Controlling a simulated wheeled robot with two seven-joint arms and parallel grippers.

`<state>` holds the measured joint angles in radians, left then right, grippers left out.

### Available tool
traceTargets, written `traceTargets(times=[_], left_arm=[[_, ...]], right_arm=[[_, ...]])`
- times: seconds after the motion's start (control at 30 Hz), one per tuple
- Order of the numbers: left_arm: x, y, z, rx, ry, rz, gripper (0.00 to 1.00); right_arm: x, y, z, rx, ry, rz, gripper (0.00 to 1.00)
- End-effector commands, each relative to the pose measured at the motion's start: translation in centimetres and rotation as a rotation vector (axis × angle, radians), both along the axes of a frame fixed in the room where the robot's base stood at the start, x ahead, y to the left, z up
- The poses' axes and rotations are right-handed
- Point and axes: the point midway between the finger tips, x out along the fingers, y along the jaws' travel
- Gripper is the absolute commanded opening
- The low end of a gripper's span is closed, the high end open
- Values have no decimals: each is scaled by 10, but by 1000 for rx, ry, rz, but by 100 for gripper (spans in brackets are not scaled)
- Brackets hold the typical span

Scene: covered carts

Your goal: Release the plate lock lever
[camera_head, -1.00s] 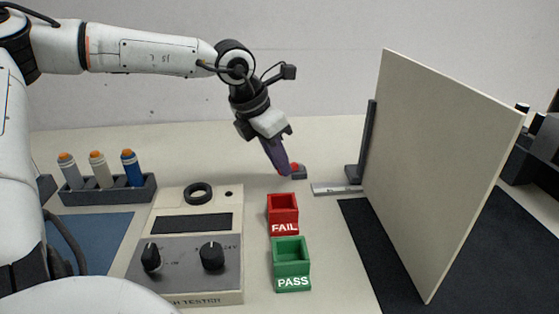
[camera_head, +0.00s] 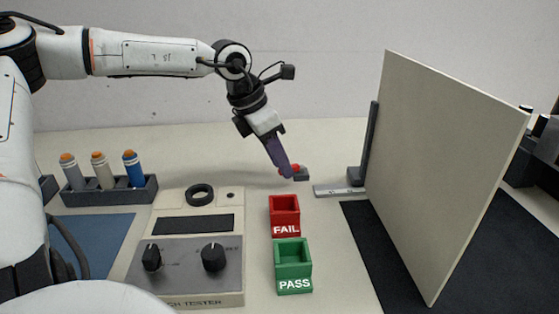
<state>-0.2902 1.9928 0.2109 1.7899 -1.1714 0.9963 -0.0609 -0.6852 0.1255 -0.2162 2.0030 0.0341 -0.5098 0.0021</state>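A small dark block with a red part (camera_head: 297,168), which looks like the lock lever, sits on the table beyond the FAIL bin. A tall cream plate (camera_head: 440,165) stands upright on the right, beside a dark post (camera_head: 369,145). My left gripper (camera_head: 287,173) points down, its purple fingers right at the left side of the red part. The fingers cover some of it, and I cannot tell whether they touch or grip it. The fingers overlap into one shape, so their opening is hidden. My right gripper is not in view.
A red FAIL bin (camera_head: 285,229) and a green PASS bin (camera_head: 294,283) stand in front. A tester box (camera_head: 215,287) with two knobs is left of them. A rack (camera_head: 115,190) holds several markers. A metal strip (camera_head: 338,190) lies by the post.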

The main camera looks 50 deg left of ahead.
Motion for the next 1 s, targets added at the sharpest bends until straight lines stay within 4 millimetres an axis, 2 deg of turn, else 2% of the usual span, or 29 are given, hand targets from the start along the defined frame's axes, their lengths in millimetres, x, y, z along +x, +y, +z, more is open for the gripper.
traceTargets(times=[0.37, 0.57, 0.8, 1.0], left_arm=[[-1, 1, 4, 0, -1, 2, 31], [-10, 4, 30, -1, -6, 2, 31], [-27, 10, 72, -1, -5, 3, 31], [-36, 13, 92, -1, -1, 2, 31]], right_arm=[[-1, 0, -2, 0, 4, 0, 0], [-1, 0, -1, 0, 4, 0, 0], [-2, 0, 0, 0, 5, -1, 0], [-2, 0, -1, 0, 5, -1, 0]])
